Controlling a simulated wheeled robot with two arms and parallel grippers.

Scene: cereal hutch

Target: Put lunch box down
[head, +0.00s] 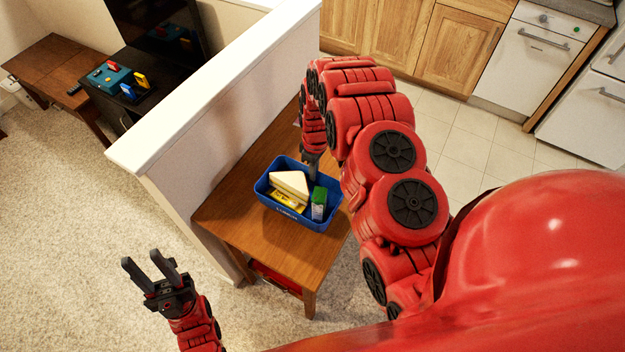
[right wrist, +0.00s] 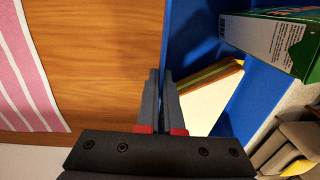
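The lunch box (head: 312,219) is an open blue tub over the wooden table in the head view. It holds a sandwich (head: 290,184), a yellow item (head: 287,201) and a green carton (head: 319,204). My right gripper (head: 311,170) reaches down to its far rim. In the right wrist view, the right fingers (right wrist: 161,100) are close together with the blue wall (right wrist: 192,38) of the lunch box between them. The box looks level; I cannot tell whether its base touches the table. My left gripper (head: 143,257) is open and empty above the carpet at lower left.
The wooden table (head: 233,213) has bare room left of and in front of the box. A white half wall (head: 215,110) runs along its left side. A pink striped item (right wrist: 28,70) lies on the wood. A dark stand with toys (head: 130,88) is beyond the wall.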

